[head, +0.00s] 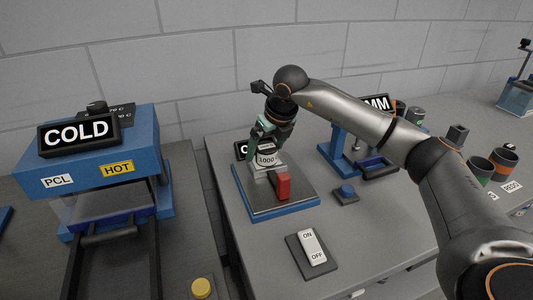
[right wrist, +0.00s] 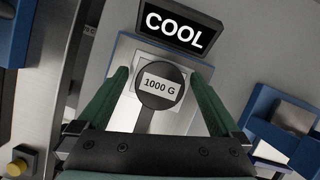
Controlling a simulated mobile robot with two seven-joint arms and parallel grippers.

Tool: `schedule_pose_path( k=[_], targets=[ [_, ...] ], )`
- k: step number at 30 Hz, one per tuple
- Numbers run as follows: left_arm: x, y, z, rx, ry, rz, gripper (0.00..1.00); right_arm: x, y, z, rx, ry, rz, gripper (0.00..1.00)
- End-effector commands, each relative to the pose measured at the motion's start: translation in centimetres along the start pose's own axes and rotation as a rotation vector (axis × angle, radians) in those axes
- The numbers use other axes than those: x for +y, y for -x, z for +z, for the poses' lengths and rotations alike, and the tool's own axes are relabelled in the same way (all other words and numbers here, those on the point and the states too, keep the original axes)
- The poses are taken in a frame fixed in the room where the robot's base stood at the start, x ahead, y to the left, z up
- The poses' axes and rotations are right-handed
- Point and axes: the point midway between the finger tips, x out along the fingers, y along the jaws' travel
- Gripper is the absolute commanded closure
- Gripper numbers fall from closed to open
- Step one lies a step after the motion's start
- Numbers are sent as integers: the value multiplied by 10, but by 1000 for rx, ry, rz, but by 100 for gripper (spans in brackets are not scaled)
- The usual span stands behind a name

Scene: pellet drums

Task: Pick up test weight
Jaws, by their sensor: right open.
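The test weight (head: 266,158), with a 1000 label, stands on the plate of a blue-framed scale (head: 290,204). The right wrist view looks down on its dark round top, and the label there reads 1000 G (right wrist: 160,86). My right gripper (head: 263,147) is directly above and around the weight. Its green fingers stand apart on either side of the weight in the right wrist view (right wrist: 158,78), with gaps between them and the top. The gripper partly hides the weight in the head view. My left gripper is not in view.
An ON/OFF switch (head: 312,247) and blue button (head: 347,190) lie nearby. The COOL display (right wrist: 182,24) stands behind the weight. A blue press-like machine (head: 133,160) is left; cups (head: 503,160) stand right.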

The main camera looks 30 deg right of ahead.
Motion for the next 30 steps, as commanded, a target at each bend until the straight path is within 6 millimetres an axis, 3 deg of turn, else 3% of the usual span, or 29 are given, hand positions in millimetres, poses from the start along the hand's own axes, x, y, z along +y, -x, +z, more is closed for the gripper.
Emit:
schedule_pose_path(
  k=[2,27,30],
  targets=[
    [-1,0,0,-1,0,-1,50,0,0,0,0,0,0,3],
    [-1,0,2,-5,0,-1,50,0,1,0,0,0,0,98],
    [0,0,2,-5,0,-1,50,0,1,0,0,0,0,100]
  ],
)
